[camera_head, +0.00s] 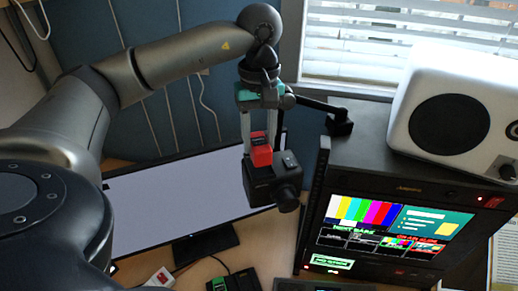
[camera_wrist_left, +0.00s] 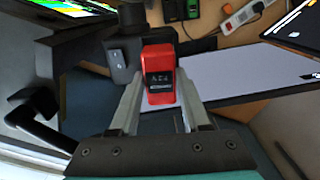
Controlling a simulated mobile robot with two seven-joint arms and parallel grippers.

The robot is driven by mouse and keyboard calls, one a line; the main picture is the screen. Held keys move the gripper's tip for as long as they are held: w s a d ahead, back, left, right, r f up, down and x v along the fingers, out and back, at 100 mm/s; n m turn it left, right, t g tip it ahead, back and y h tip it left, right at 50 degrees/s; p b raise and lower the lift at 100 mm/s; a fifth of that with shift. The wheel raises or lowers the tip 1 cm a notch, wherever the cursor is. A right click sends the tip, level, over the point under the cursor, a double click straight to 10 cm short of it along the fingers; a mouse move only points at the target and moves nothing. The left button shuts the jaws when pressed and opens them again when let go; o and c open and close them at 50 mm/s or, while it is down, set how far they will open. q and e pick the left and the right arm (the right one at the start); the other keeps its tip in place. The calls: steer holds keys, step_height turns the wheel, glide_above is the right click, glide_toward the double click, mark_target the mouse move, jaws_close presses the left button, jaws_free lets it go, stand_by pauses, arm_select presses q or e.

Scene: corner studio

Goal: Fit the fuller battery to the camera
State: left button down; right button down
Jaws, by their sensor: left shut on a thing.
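My left gripper (camera_head: 259,137) comes down from above and is shut on a red battery (camera_head: 262,156). In the left wrist view the red battery (camera_wrist_left: 160,76) sits between the two fingers, with a small dark label facing me. The black camera (camera_head: 270,184), its lens pointing down and right, is right by the battery in the head view. It also shows beside the battery in the left wrist view (camera_wrist_left: 118,58). I cannot tell whether the battery touches the camera or is seated in it. My right gripper is not in view.
A black charger (camera_head: 243,280) with a green-marked item lies on the desk at the bottom. A monitor (camera_head: 150,210) stands behind it. A screen unit with colour bars (camera_head: 385,225) and a white speaker (camera_head: 452,95) are at right. A white power strip (camera_head: 160,277) is lower left.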

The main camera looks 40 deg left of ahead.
mark_target(259, 141)
arm_select(q)
step_height(259, 141, down, 3)
stand_by(0.3)
steer(key=shift+f, duration=0.2)
steer(key=shift+c, duration=1.8)
jaws_free()
steer(key=shift+r, duration=0.1)
